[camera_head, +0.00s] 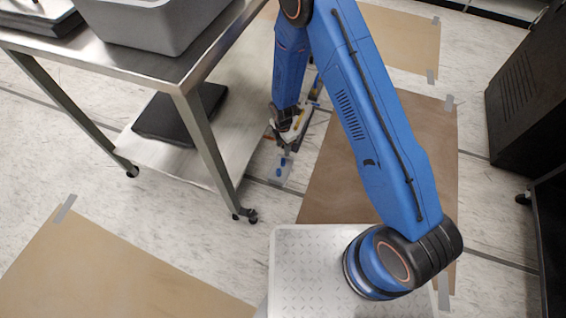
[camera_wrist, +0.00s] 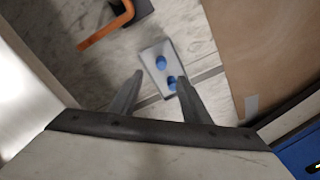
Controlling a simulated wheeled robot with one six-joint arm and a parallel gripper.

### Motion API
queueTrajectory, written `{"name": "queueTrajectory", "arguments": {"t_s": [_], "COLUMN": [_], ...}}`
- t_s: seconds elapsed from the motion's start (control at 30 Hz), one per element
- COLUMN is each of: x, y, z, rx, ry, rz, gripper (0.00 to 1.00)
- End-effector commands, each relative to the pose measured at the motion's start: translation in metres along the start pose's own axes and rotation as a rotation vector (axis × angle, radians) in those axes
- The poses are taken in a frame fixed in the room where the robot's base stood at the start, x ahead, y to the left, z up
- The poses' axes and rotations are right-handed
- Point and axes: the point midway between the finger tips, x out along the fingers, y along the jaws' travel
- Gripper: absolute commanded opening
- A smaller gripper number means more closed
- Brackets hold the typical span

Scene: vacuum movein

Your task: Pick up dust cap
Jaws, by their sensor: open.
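Two small blue dust caps lie on a pale flat sheet on the floor. In the wrist view one cap (camera_wrist: 161,63) is farther up and the other cap (camera_wrist: 172,82) is lower right, by the right fingertip. The pale sheet (camera_wrist: 152,50) lies beneath them. In the head view the caps (camera_head: 281,170) show as small blue spots below my gripper (camera_head: 287,145). In the wrist view my gripper (camera_wrist: 159,77) is open and empty, its fingers pointing toward the caps. I cannot tell its exact height above them.
A steel cart (camera_head: 190,85) with a grey bin (camera_head: 150,25) stands at the left. A dark object with an orange bent handle (camera_wrist: 105,30) lies near the sheet. Brown paper (camera_head: 335,195) is taped to the floor at the right. Dark cabinets (camera_head: 530,95) stand far right.

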Motion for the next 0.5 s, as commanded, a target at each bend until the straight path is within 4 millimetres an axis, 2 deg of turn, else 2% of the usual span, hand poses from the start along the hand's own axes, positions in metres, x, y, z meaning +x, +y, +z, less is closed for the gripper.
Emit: {"name": "queueTrajectory", "arguments": {"t_s": [0.3,0.5], "x": [0.047,0.062], "y": [-0.001,0.000], "z": [0.000,0.000], "rx": [0.001,0.001], "ry": [0.000,0.000], "rz": [-0.001,0.000], "gripper": [0.43,0.43]}}
